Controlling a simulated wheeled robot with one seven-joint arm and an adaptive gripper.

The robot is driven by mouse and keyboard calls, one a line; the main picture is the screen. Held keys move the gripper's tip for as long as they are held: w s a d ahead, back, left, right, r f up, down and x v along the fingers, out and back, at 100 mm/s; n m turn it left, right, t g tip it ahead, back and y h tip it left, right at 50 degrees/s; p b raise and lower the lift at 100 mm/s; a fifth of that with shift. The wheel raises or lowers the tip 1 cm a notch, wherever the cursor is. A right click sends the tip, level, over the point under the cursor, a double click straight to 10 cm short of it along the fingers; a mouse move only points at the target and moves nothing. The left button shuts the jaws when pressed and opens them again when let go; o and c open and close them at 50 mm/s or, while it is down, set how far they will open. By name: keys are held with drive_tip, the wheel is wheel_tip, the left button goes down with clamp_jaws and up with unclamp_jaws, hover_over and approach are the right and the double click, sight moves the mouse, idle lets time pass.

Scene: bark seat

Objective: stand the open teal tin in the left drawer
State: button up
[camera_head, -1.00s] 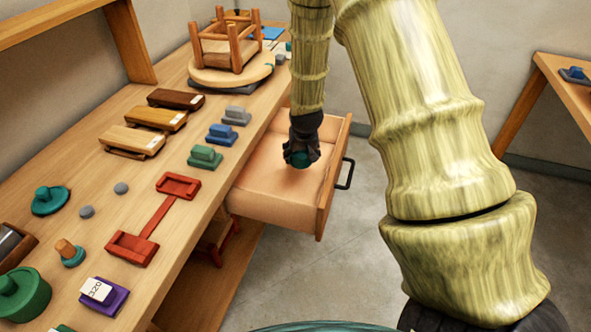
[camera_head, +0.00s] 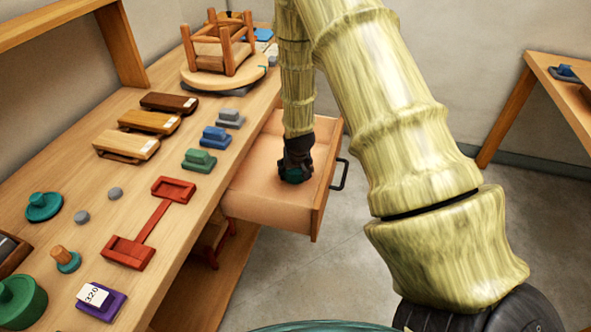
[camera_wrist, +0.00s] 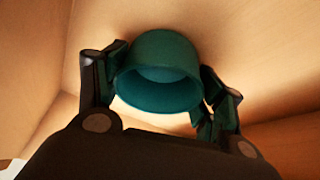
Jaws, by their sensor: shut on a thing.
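The open teal tin (camera_wrist: 160,72) is held between the two fingers of my gripper (camera_wrist: 158,88) in the wrist view. Its open mouth faces the camera and its inside looks empty. In the head view my gripper (camera_head: 296,168) points down inside the open drawer (camera_head: 262,190), low over its floor. The drawer looks otherwise empty where visible.
The workbench (camera_head: 185,215) lies left of the drawer, with a red two-tray piece (camera_head: 150,222), coloured blocks (camera_head: 198,160), wooden planes (camera_head: 127,145) and an upturned stool (camera_head: 220,60) on it. The drawer's front with its black handle (camera_head: 341,174) stands right of my gripper.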

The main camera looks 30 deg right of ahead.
drive_tip(key=shift+f, duration=0.15)
drive_tip(key=o, duration=1.1)
drive_tip(key=shift+c, duration=0.2)
drive_tip(key=b+v, duration=0.1)
drive_tip(key=v, duration=1.1)
drive_tip(key=shift+w, duration=0.1)
